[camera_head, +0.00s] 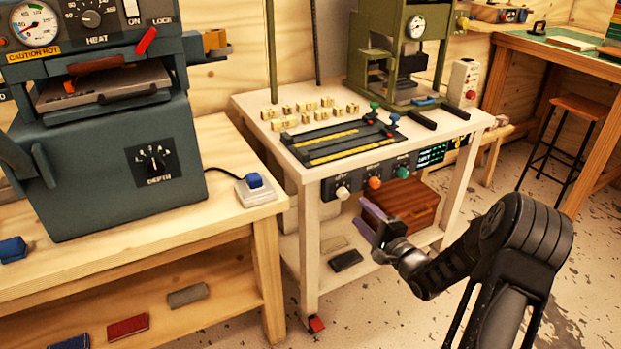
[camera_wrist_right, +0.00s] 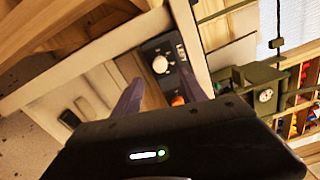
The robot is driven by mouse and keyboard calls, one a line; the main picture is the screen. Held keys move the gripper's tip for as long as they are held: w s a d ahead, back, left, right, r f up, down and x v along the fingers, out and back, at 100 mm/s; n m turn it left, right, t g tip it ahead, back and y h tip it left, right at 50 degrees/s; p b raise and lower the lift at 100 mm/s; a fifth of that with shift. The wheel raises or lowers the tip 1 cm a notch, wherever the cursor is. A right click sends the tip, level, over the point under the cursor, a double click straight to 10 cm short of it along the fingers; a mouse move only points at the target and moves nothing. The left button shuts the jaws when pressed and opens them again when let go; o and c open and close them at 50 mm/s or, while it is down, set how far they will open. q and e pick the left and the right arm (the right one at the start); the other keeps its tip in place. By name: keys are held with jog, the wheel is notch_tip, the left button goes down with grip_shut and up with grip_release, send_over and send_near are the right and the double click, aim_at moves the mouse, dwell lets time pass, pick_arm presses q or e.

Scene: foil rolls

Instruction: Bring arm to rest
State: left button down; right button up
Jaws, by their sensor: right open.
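My right arm (camera_head: 500,245) comes in from the lower right in the head view. Its right gripper (camera_head: 366,216) is open, in front of the white cart (camera_head: 310,235), below the control panel and near the lower shelf. Nothing shows between its fingers. In the right wrist view the two purple-grey fingers (camera_wrist_right: 158,95) are apart, with the cart's panel and a white knob (camera_wrist_right: 160,64) beyond them. My left arm and gripper are not in view.
A dark green heat press machine (camera_head: 110,160) stands on the wooden bench (camera_head: 130,262) at left. The cart carries a green press (camera_head: 400,45), small lettered blocks (camera_head: 300,108) and a slotted black plate (camera_head: 340,140). A brown box (camera_head: 405,204) sits on its lower shelf. Floor at right is open near the stool (camera_head: 570,130).

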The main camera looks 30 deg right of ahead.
notch_tip(320, 180, down, 8)
jog(key=s+d+n+g+h, duration=0.1)
jog(key=s+n+g+h, duration=0.1)
jog(key=n+g, duration=0.15)
jog(key=s+a+f+n+g+y, duration=0.2)
jog(key=s+a+f+n+g, duration=0.15)
jog(key=a+f, duration=0.5)
jog(key=s+a+f+n+g+y, duration=0.1)
jog(key=s+a+f+n+g, duration=0.3)
jog(key=a+f, duration=0.5)
jog(key=s+a+f+n+g+y, duration=0.2)
jog(key=s+a+n+g, duration=0.15)
jog(key=s+a, duration=0.8)
jog(key=s+a+f+n+g+y, duration=0.3)
jog(key=s+a, duration=0.5)
jog(key=a, duration=0.6)
notch_tip(320, 180, up, 16)
jog(key=n+h+p, duration=0.1)
jog(key=p, duration=1.4)
jog(key=shift+w+r, duration=0.2)
jog(key=shift+w, duration=0.1)
